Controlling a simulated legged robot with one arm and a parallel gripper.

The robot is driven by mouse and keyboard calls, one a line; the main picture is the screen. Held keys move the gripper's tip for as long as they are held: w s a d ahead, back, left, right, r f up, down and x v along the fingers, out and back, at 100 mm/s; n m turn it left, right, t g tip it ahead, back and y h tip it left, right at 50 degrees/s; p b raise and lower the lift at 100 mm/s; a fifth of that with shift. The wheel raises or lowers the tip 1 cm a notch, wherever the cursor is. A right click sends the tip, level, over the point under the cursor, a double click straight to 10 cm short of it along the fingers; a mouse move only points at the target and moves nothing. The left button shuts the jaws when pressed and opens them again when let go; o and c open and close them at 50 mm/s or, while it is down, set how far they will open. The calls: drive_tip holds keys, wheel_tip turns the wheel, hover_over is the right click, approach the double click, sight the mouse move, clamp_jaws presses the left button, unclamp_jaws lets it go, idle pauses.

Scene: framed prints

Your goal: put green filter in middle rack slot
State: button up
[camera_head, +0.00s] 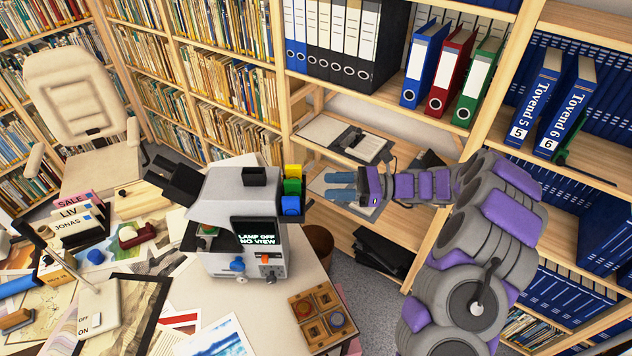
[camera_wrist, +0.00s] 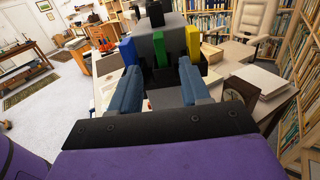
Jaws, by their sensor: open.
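The green filter (camera_head: 292,187) sits between the yellow filter (camera_head: 292,171) and the blue filter (camera_head: 291,206) on the right side of the grey projector-like machine (camera_head: 235,205). In the wrist view the green filter (camera_wrist: 185,63) appears ahead of my fingers, with the blue filter (camera_wrist: 127,50) to its left and the yellow filter (camera_wrist: 193,41) to its right. My gripper (camera_head: 329,186) is open and empty, to the right of the filters and apart from them. Its two blue fingers (camera_wrist: 159,78) point toward the machine. The black holder under the filters is partly hidden.
A wooden tray (camera_head: 318,342) with round pieces stands at the table's front right. Papers, a lamp switch box (camera_head: 98,308) and card files (camera_head: 80,225) crowd the left. Shelves of binders (camera_head: 426,62) stand behind my arm. The space between gripper and filters looks clear.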

drive_tip(key=s+a+r+n+g+h, duration=0.2)
drive_tip(key=s+n+h, duration=0.15)
drive_tip(key=s, duration=0.35)
drive_tip(key=s+a+r+n+g+h, duration=0.2)
drive_tip(key=s+a+r+n, duration=0.15)
drive_tip(key=s, duration=0.35)
drive_tip(key=s+a+r+n+g+h, duration=0.2)
drive_tip(key=s+n+h, duration=0.15)
drive_tip(key=s, duration=0.45)
drive_tip(key=s+d+f+n+t+h, duration=0.1)
drive_tip(key=s+d+n+t+h, duration=0.2)
drive_tip(key=s+d+n+h, duration=0.5)
drive_tip(key=s+d+h, duration=0.1)
drive_tip(key=s+d, duration=0.4)
drive_tip(key=s, duration=0.4)
drive_tip(key=shift+s+d+f, duration=0.15)
drive_tip(key=shift+s+f, duration=0.05)
drive_tip(key=shift+f, duration=0.15)
drive_tip(key=shift+o, duration=0.2)
